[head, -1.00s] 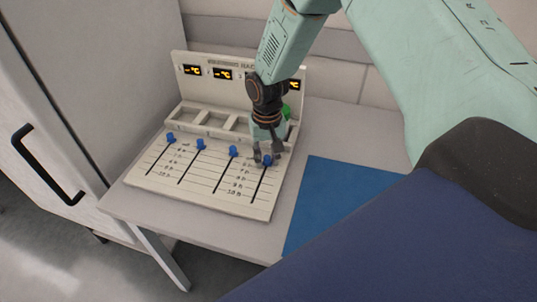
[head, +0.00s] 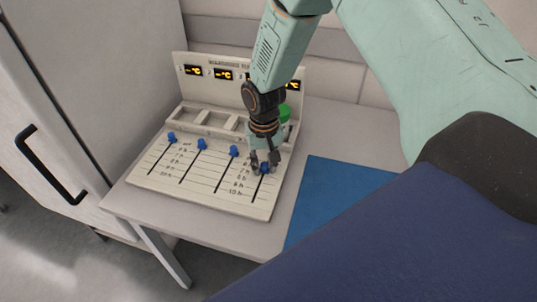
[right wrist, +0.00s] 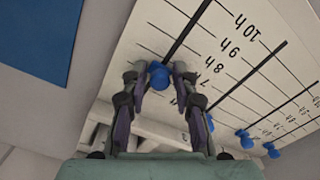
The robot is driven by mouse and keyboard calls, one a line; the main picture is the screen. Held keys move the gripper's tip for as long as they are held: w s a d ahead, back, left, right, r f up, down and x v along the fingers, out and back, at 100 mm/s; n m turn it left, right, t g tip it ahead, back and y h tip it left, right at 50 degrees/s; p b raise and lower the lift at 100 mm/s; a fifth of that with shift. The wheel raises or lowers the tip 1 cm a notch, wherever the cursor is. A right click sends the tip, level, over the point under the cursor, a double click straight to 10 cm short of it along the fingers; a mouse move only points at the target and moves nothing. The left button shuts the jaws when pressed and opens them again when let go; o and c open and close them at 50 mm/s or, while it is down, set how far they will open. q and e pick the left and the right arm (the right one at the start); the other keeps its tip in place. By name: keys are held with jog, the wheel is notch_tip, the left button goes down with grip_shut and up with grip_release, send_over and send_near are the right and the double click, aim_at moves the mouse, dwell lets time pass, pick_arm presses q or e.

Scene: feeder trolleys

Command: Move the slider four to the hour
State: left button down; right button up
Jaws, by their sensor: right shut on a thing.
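The slider panel (head: 215,190) is a pale sloped board with dark slots and hour marks. Slider four's blue knob (head: 264,169) sits in the rightmost slot, lower than the other three knobs. My right gripper (head: 264,163) is over it. In the right wrist view my right gripper (right wrist: 159,72) is shut on the blue knob (right wrist: 158,75), one finger on each side. The labels 7 h to 10 h run beside its slot; the knob is near the 7 h and 8 h end, exact mark unclear. My left gripper is not in view.
Three other blue knobs (head: 202,144) stand near the tops of their slots to the left. Behind them are empty compartments (head: 195,116) and an upright display board (head: 215,60). A green object (head: 284,112) is partly hidden behind my gripper. A blue mat (head: 330,195) lies right.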

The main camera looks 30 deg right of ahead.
aim_at(254, 197)
jog(key=shift+s+a+f+p, duration=0.2)
jog(key=shift+s+a+p, duration=1.1)
jog(key=shift+s+a, duration=1.7)
jog(key=shift+a, duration=0.15)
jog(key=o, duration=0.9)
jog(key=shift+a, duration=0.1)
jog(key=o, duration=0.7)
jog(key=shift+w+r, duration=0.1)
jog(key=shift+w, duration=0.15)
jog(key=shift+r, duration=0.1)
notch_tip(254, 197, up, 6)
jog(key=p, duration=0.6)
